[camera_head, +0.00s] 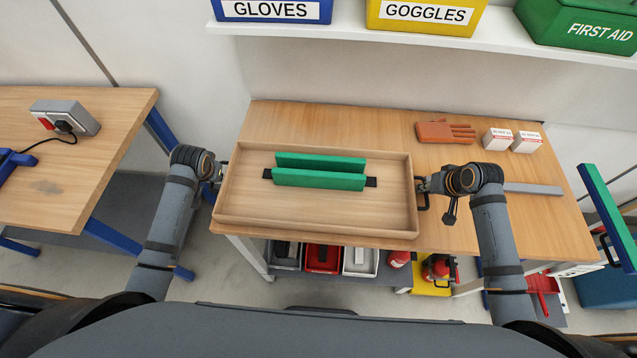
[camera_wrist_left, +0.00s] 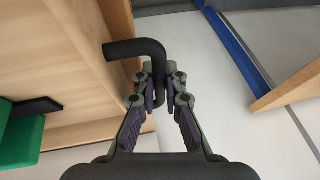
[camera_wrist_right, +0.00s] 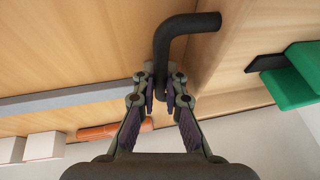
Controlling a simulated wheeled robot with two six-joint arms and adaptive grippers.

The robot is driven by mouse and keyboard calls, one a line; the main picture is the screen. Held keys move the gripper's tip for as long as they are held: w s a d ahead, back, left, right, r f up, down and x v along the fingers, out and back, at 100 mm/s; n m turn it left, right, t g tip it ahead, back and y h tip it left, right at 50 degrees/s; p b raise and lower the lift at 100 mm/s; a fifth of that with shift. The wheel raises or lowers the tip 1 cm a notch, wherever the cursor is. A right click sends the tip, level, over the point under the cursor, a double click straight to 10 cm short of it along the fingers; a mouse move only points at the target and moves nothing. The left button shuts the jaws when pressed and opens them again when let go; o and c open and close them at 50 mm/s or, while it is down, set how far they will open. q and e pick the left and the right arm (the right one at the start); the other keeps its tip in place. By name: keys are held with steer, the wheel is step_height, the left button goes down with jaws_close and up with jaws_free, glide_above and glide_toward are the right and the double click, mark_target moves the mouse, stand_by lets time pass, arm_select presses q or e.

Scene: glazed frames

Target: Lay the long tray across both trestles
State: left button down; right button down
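The long wooden tray (camera_head: 316,222) is level over the middle bench, its front edge near the bench's front edge. I cannot tell whether it touches the bench top. Two green padded bars (camera_head: 319,180) stand in it on black strips. My left gripper (camera_head: 219,172) is at the tray's left end, shut on its black bent handle (camera_wrist_left: 135,48). My right gripper (camera_head: 424,185) is at the right end, shut on the other black handle (camera_wrist_right: 187,25). I cannot make out two trestles for certain in these views.
The bench (camera_head: 540,215) holds an orange glove (camera_head: 445,132), white boxes (camera_head: 497,139) and a grey bar (camera_head: 533,189) right of the tray. A shelf (camera_head: 370,34) with bins hangs behind. Another table (camera_head: 55,190) stands left. A green-topped blue frame (camera_head: 607,216) stands far right.

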arm_select(q)
steer(key=shift+w+r, duration=0.1)
steer(key=shift+r, duration=0.05)
arm_select(e)
steer(key=shift+w+r, duration=0.1)
steer(key=shift+r, duration=0.05)
